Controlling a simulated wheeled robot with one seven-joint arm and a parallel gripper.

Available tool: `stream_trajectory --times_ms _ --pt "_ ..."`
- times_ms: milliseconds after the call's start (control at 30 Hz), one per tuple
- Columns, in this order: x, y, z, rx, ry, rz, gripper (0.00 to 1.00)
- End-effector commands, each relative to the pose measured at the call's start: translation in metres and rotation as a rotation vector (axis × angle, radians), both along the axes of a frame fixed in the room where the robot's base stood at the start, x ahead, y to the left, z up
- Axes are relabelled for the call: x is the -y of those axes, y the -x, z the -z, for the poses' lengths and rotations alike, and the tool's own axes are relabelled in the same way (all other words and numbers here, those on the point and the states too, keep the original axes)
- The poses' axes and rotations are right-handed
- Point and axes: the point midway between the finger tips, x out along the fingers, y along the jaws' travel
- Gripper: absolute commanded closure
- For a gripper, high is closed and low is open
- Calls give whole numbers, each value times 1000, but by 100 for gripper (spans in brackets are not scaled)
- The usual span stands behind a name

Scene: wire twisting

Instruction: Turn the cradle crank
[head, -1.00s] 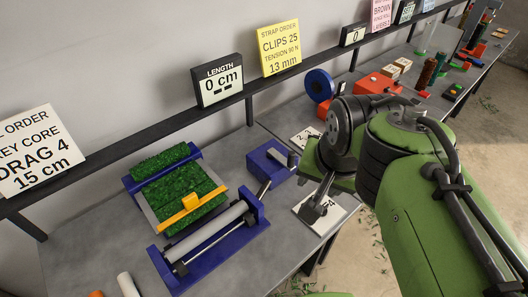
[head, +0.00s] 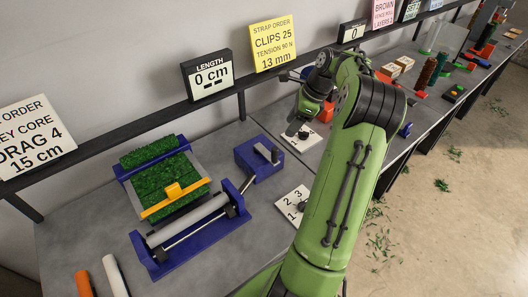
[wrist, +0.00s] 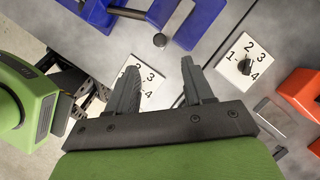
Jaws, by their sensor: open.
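The blue cradle (head: 172,262) holds a pale roller (head: 188,220) on the table. Its crank (head: 243,186), a dark arm with a handle, stands at the cradle's right end. In the wrist view a blue end piece (wrist: 97,14) at the top left, with a dark rod (wrist: 126,13), looks like the cradle and crank, cut off by the frame edge. My gripper (head: 298,129) is to the right of and behind the crank, apart from it, over the table near the back dial plate. In the wrist view my gripper (wrist: 160,78) has its fingers wide apart with nothing between them.
A blue box (head: 258,165) with a grey lever stands between crank and gripper. A green turf tray (head: 138,204) with a yellow bar sits behind the cradle. An orange block (wrist: 302,92) is nearby.

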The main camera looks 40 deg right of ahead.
Motion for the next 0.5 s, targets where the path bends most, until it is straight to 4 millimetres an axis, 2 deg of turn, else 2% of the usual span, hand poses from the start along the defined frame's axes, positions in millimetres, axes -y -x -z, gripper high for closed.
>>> stream_trajectory --times_ms 200,500 --pt "-14 -16 54 -4 -3 -5 48" --pt "-32 -37 118 -3 0 -5 48"
